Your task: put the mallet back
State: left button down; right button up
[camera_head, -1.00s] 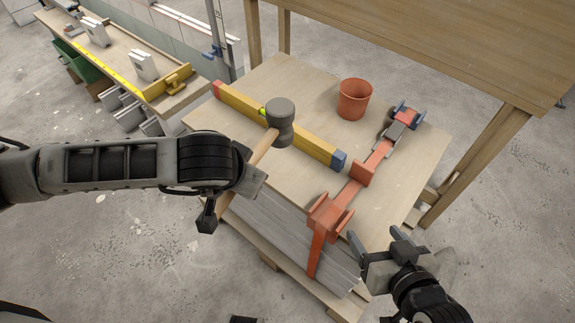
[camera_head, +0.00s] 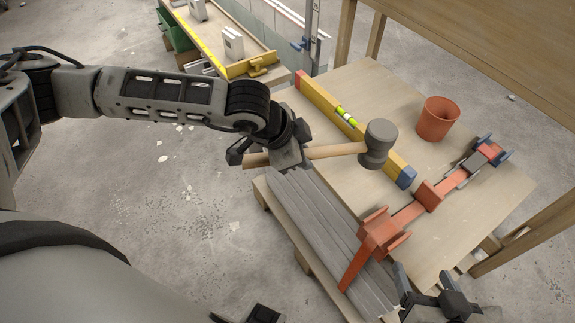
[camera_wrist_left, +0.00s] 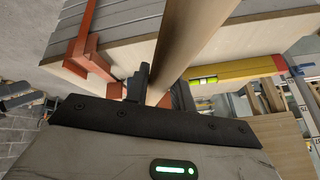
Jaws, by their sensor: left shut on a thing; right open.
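The mallet has a dark grey head (camera_head: 377,143) and a wooden handle (camera_head: 335,151). My left gripper (camera_head: 290,153) is shut on the handle and holds the mallet in the air over the left edge of the small table, its head pointing right. In the left wrist view the handle (camera_wrist_left: 197,35) runs up between the fingers, close to the camera. My right gripper (camera_head: 425,297) is open and empty at the bottom right, by the table's front edge. No holder for the mallet can be made out.
On the table (camera_head: 475,205) lie a yellow level (camera_head: 335,108), an orange pot (camera_head: 436,119) and a long red clamp (camera_head: 405,215). A workbench (camera_head: 215,35) stands back left, a larger table (camera_head: 480,50) at the right.

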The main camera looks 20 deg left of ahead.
pick_arm(q)
jog(key=a+f, duration=0.3)
jog(key=f, duration=0.4)
jog(key=shift+w+a+f, duration=0.25)
jog(key=shift+w, duration=0.05)
jog(key=c, duration=1.2)
grip_release()
jog(key=shift+s+f, duration=0.1)
jog(key=shift+f, duration=0.05)
